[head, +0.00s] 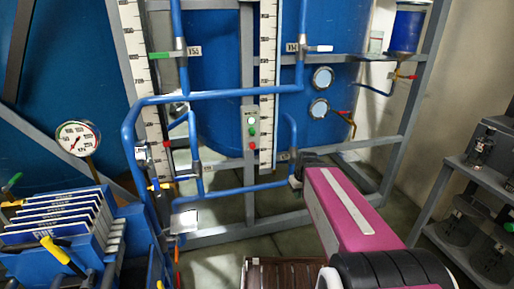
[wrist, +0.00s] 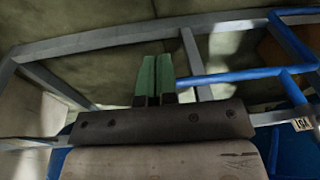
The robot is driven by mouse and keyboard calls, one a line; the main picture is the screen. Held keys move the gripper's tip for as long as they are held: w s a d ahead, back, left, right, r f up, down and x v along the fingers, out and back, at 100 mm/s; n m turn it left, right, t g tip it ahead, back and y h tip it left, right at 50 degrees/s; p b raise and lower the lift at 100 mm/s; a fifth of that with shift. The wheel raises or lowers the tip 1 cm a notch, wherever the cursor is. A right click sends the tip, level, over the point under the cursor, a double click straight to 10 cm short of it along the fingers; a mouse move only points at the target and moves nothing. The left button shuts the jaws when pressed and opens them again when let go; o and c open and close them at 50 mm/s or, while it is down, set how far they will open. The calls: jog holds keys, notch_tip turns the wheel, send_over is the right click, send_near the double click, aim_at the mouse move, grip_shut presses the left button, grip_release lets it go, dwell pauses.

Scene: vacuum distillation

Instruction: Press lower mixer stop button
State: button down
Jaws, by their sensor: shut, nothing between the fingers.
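A small grey button box (head: 250,113) is fixed to an upright grey post in front of the large blue tank. In the wrist view, the green fingers of my gripper (wrist: 155,68) are together and empty. The button box is not recognisable in the wrist view.
Blue pipes (head: 220,95) with valves run across the frame, left of and below the box. A ruled white scale (head: 267,80) stands right of it. A grey frame bar (wrist: 120,38) and a blue pipe (wrist: 235,76) lie near the fingers. A shelf (head: 470,175) stands far right.

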aim_at(252, 146)
jog(key=w+a+r+n+t+y, duration=0.1)
jog(key=w+a+r+n, duration=0.2)
jog(key=r+n, duration=0.2)
jog(key=w+a+r+n+t+y, duration=0.1)
jog(key=a+r+n, duration=0.3)
jog(key=r, duration=0.5)
jog(key=w+a+r+n+t+y, duration=0.1)
jog(key=w+a+r+n+y, duration=0.1)
jog(key=w+a+r+n, duration=0.2)
notch_tip(252, 146, up, 3)
jog(key=n, duration=0.3)
jog(key=shift+w+r+y, duration=0.2)
jog(key=shift+w+y, duration=0.1)
jog(key=shift+y, duration=0.1)
jog(key=shift+w+a+f, duration=1)
jog(key=shift+w+f, duration=0.2)
jog(key=shift+f, duration=0.15)
jog(key=shift+w+a+f, duration=1.05)
jog(key=shift+w+f, duration=0.2)
jog(key=shift+f, duration=0.1)
jog(key=shift+w+a+f, duration=1)
jog(key=shift+w+f, duration=0.2)
jog(key=shift+f, duration=0.15)
